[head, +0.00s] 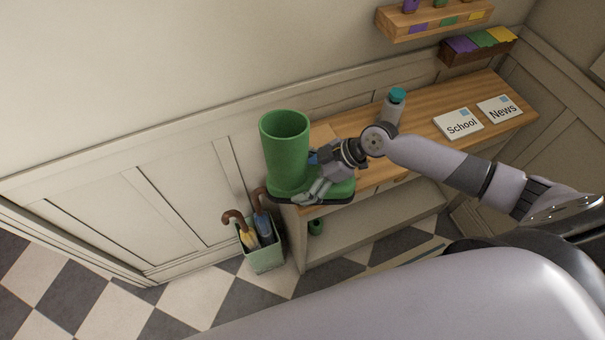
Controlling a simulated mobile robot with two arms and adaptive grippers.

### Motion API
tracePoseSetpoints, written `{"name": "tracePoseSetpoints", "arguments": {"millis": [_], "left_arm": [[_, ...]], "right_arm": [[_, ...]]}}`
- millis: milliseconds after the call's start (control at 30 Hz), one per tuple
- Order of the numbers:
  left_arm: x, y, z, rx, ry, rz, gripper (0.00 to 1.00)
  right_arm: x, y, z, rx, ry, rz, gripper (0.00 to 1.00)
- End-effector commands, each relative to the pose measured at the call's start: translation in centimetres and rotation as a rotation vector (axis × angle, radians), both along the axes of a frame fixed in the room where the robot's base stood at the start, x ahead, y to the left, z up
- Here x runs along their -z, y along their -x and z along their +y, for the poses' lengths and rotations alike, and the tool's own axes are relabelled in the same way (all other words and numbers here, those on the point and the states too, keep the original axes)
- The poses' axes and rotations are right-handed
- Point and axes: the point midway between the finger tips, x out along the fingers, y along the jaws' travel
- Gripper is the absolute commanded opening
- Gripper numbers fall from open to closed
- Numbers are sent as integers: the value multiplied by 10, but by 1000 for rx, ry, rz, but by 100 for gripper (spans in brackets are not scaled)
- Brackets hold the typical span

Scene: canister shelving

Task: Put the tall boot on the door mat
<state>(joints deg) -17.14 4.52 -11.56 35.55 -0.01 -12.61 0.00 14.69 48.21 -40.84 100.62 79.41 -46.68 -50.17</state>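The tall boot (286,150) is green with a dark sole, upright, at the left end of the wooden bench top, with its sole overlapping the bench's corner and reaching past it. My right gripper (314,182) is at the boot's ankle from the right, with grey fingers across the near side above the foot and a blue part by the shaft. It appears shut on the boot; the far finger is mostly hidden. I cannot tell whether the sole touches the bench. My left gripper is not in view. I cannot clearly make out the door mat.
The bench top (438,105) holds a bottle with a teal cap (394,106) and the School (459,123) and News (500,109) cards. A green umbrella bin (265,256) stands on the checkered floor left of the bench. Small wall shelves (435,22) hang above.

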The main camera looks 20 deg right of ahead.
Motion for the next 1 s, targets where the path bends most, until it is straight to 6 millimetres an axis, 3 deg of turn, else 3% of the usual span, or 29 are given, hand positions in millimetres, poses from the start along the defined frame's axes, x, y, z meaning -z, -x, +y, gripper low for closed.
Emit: {"name": "tracePoseSetpoints", "arguments": {"millis": [1000], "left_arm": [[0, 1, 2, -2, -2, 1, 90]], "right_arm": [[0, 0, 0, 0, 0, 1, 17]]}}
